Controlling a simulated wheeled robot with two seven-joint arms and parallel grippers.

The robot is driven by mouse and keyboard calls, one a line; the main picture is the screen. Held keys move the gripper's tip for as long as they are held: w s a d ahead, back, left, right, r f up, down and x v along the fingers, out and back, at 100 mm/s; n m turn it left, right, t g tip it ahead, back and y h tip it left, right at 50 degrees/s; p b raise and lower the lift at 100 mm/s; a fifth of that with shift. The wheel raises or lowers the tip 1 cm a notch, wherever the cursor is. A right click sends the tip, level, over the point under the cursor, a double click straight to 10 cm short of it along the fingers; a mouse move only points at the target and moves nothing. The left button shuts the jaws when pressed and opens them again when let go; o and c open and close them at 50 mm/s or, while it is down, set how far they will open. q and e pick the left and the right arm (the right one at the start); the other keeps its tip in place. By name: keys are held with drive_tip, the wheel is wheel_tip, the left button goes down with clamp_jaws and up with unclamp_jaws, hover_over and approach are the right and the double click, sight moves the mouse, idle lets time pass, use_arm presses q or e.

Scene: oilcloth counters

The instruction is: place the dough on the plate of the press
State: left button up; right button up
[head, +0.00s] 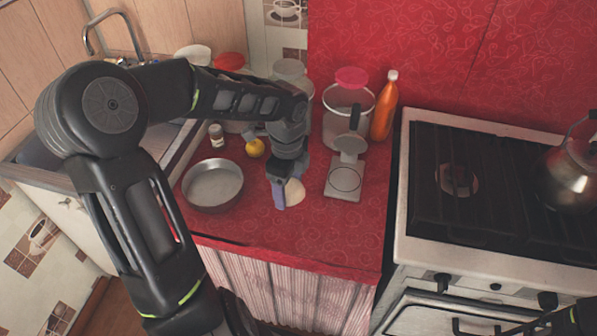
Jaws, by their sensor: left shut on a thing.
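The dough (295,193) is a pale, rounded lump in the jaws of my left gripper (287,196). The gripper points down over the red counter and is shut on the dough; its finger and wrist hide part of the lump. I cannot tell whether the dough touches the counter. The press (343,190) stands just right of the gripper, a pale device with a round plate (345,179) at its front and its upper part with a dark handle raised behind. The plate looks bare.
A grey metal pan (213,187) stands left of the gripper. Behind are a yellow item (255,148), a small jar (216,136), a glass jar (335,126) and an orange bottle (385,108). The stove (402,210) bounds the counter at right. The front counter strip is clear.

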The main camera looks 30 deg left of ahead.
idle(0.3)
use_arm(q)
drive_tip(key=shift+s+n, duration=0.1)
drive_tip(key=shift+n, duration=0.9)
drive_tip(key=shift+a+r+n, duration=0.15)
drive_tip(key=shift+a+n, duration=0.05)
drive_tip(key=shift+n, duration=0.6)
drive_tip(key=n, duration=0.2)
drive_tip(key=w+a+n, duration=0.1)
drive_tip(key=n, duration=0.1)
drive_tip(key=a+n, duration=0.1)
drive_tip(key=n, duration=0.2)
drive_tip(key=shift+w+r, duration=0.25)
drive_tip(key=shift+r, duration=0.1)
drive_tip(key=w+d+r+n, duration=0.1)
drive_tip(key=w+d+n, duration=0.4)
drive_tip(key=w+d, duration=0.4)
drive_tip(key=d, duration=0.5)
drive_tip(key=shift+d+r+n, duration=0.35)
drive_tip(key=shift+d+n, duration=0.05)
drive_tip(key=shift+w+a, duration=0.1)
